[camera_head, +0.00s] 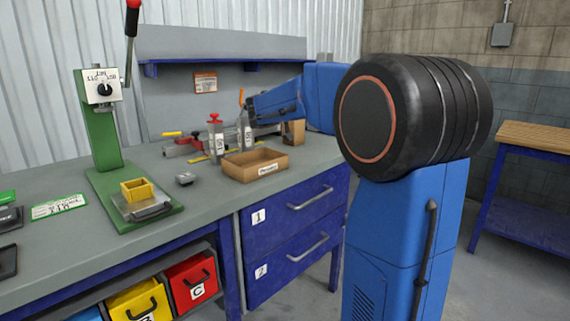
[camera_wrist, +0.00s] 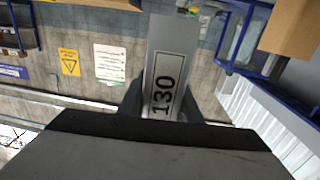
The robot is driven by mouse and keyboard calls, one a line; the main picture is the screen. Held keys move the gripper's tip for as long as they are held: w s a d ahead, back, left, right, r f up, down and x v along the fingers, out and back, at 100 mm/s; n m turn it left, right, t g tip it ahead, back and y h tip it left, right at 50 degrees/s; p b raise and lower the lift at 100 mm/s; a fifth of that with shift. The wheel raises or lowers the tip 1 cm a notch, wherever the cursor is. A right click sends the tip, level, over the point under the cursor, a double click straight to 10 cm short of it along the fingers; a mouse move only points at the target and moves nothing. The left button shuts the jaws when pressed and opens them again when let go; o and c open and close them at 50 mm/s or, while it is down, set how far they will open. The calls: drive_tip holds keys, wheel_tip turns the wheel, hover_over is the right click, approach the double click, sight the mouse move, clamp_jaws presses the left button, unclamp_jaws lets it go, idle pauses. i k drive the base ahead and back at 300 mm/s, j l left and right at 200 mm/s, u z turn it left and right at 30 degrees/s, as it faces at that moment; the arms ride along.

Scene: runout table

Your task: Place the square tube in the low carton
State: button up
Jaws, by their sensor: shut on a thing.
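A taller brown carton (camera_head: 295,132) stands right of the tube. A green press (camera_head: 108,140) with a yellow block (camera_head: 137,190) is further left. Bench front is mostly clear.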

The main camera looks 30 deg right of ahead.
sight(254, 173)
drive_tip(key=l, duration=1)
drive_tip(key=l+z, duration=0.1)
drive_tip(key=l, duration=0.85)
drive_tip(key=i, duration=0.05)
